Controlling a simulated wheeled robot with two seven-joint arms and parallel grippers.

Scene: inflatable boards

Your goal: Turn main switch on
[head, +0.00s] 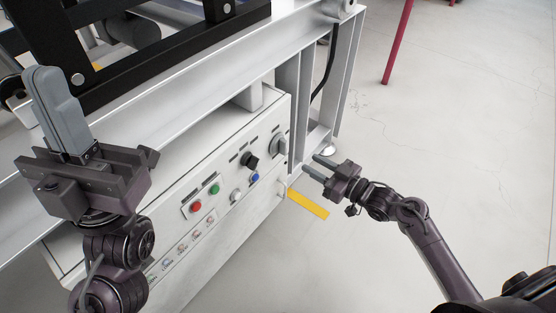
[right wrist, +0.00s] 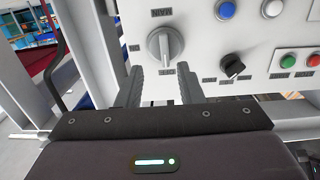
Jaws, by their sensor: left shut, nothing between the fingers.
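The main switch is a large grey rotary knob (head: 277,146) at the far right end of the white control panel. In the right wrist view the main switch (right wrist: 164,44) appears beside an upside-down MAIN label, its raised handle nearly vertical in the picture. My right gripper (head: 312,165) is open and empty, just right of the panel in the head view. In the right wrist view its fingers (right wrist: 159,74) are spread toward the knob, apparently without touching it. My left gripper (head: 40,74) is shut and empty at the left, in front of the machine frame.
The control panel (head: 231,227) also carries a black selector knob (head: 249,160), a blue button (head: 255,178), a white button (head: 236,196), a green button (head: 214,188) and a red button (head: 195,206). A metal frame (head: 200,75) runs above it. Open floor (head: 450,140) lies right.

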